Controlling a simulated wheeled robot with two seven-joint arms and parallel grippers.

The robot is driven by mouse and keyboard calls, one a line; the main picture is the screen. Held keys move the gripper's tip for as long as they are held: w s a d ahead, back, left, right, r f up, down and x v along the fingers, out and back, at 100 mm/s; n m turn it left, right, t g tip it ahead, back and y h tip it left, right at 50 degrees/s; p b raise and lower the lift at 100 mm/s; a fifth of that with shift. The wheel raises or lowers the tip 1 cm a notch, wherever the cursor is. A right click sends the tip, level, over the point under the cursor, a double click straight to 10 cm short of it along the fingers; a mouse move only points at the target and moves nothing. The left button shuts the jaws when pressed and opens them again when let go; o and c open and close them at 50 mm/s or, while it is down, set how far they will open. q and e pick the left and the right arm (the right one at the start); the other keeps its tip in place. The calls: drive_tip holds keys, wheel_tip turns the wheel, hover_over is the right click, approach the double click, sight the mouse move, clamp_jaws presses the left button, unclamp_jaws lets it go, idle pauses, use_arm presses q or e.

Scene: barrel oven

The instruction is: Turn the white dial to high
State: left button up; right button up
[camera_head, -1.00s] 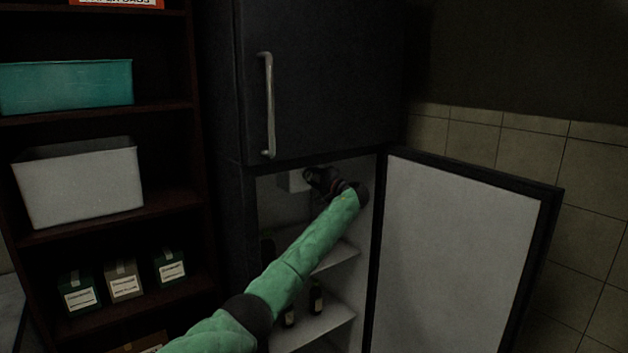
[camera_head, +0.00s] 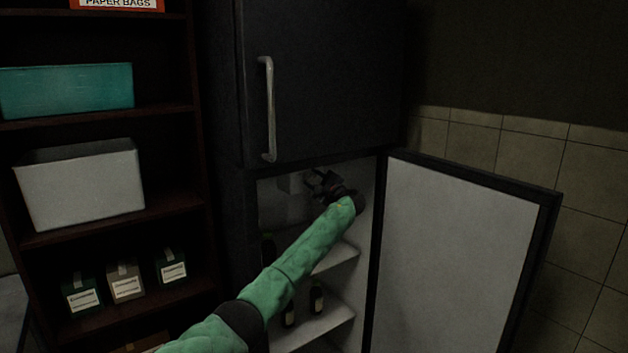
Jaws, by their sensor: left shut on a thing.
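A small white box (camera_head: 288,183) sits high inside the open lower compartment of the dark fridge (camera_head: 316,90). My left arm, in a green sleeve, reaches into that compartment from below left. My left gripper (camera_head: 312,183) is dark and is at the right side of the white box. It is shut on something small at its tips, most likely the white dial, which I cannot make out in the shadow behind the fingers. The dial's setting cannot be read. My right gripper is not in view.
The lower fridge door (camera_head: 455,255) stands open to the right. Shelves inside hold several dark bottles (camera_head: 316,297) below my arm. The upper door with its handle (camera_head: 268,110) is closed. A shelf unit with a white bin (camera_head: 80,190) stands at left.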

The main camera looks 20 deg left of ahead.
use_arm(q)
drive_tip(key=shift+f, duration=0.25)
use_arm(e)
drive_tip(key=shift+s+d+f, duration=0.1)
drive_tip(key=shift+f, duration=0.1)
use_arm(q)
drive_tip(key=o, duration=1)
drive_tip(key=shift+c, duration=0.2)
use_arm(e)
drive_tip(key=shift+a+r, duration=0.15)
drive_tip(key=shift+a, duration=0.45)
use_arm(q)
drive_tip(key=shift+r, duration=0.1)
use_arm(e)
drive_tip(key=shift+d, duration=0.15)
